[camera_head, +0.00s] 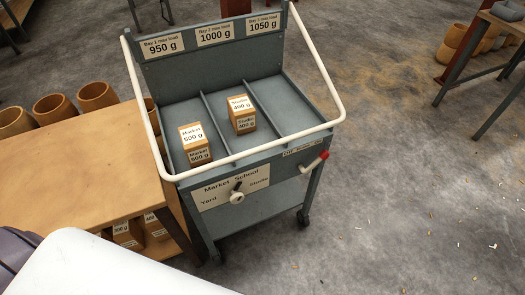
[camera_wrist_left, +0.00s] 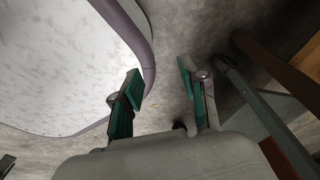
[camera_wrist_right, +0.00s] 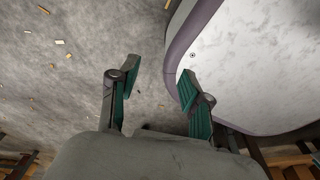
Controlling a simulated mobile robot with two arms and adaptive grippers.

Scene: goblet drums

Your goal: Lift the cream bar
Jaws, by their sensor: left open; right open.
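The cream bar (camera_head: 257,153) is a bent tube around the front and sides of a grey cart (camera_head: 293,190) in the head view. Its two arms rise toward the cart's back panel, and its front run crosses before the bays. My left gripper (camera_wrist_left: 160,80) is open and empty in the left wrist view, with floor between its fingers. My right gripper (camera_wrist_right: 158,76) is open and empty in the right wrist view, also over floor. Neither gripper shows in the head view, and the bar does not clearly show in the wrist views.
A Market 500 g block (camera_head: 194,143) stands in the left bay, a Studio 400 g block (camera_head: 241,113) in the middle bay; the right bay (camera_head: 287,103) is empty. A dial (camera_head: 237,197) and red-tipped lever (camera_head: 315,162) are on the front. A wooden table (camera_head: 80,165) adjoins left.

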